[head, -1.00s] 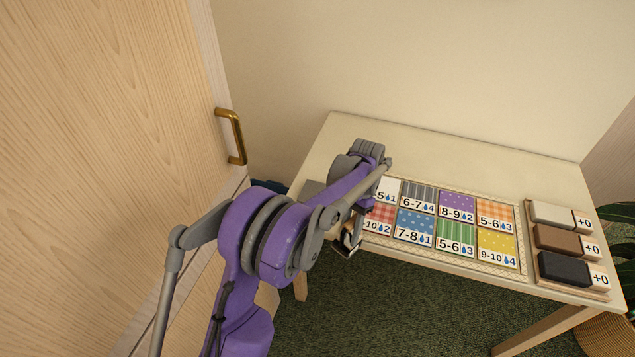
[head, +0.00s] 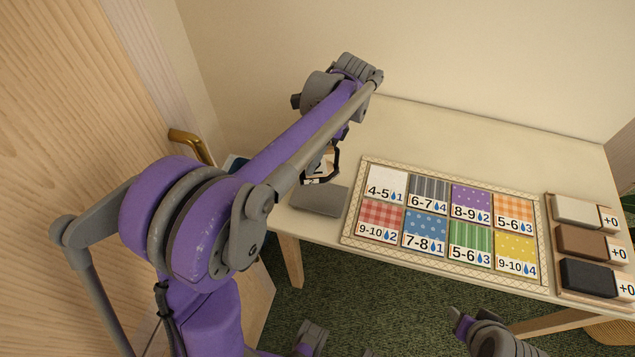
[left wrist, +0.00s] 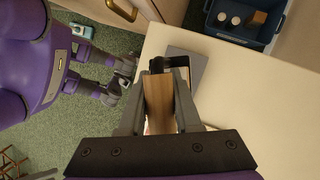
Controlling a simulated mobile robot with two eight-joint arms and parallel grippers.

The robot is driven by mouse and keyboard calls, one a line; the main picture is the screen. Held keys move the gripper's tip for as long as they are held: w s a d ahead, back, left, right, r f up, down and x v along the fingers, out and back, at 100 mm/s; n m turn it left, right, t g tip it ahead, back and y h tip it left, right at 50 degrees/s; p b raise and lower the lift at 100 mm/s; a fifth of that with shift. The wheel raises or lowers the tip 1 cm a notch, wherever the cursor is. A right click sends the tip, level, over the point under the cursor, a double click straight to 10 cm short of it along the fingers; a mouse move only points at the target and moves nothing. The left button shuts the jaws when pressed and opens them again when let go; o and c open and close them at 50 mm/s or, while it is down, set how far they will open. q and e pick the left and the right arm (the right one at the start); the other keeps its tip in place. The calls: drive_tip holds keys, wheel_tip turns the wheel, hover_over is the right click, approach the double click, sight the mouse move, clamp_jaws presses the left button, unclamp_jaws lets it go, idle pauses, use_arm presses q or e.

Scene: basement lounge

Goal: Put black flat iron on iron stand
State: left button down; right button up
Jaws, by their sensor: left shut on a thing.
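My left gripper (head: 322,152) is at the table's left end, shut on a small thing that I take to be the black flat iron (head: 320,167). In the head view a dark outline and a pale label with a "2" show on it, partly covered by my arm. In the left wrist view my left gripper (left wrist: 160,98) grips a brown wooden part, with a black part just beyond it. A flat grey plate, probably the iron stand (head: 320,200), lies at the table's left edge, close to the held iron. It also shows in the left wrist view (left wrist: 198,68). I cannot tell whether they touch.
A board (head: 350,228) with several patterned, numbered cloth squares lies mid-table. White (head: 577,210), brown (head: 580,243) and black (head: 588,276) blocks sit at the right. A blue crate (left wrist: 240,38) stands beside the table. A door with a brass handle (head: 192,143) is at the left.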

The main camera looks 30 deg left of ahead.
use_arm(q)
wheel_tip(320, 180, down, 10)
drive_tip(key=shift+s+r+b, duration=0.1)
drive_tip(key=shift+r+b, duration=0.05)
drive_tip(key=shift+b, duration=0.15)
idle(0.3)
drive_tip(key=shift+f, duration=0.2)
drive_tip(key=c, duration=0.6)
unclamp_jaws()
drive_tip(key=shift+r, duration=0.2)
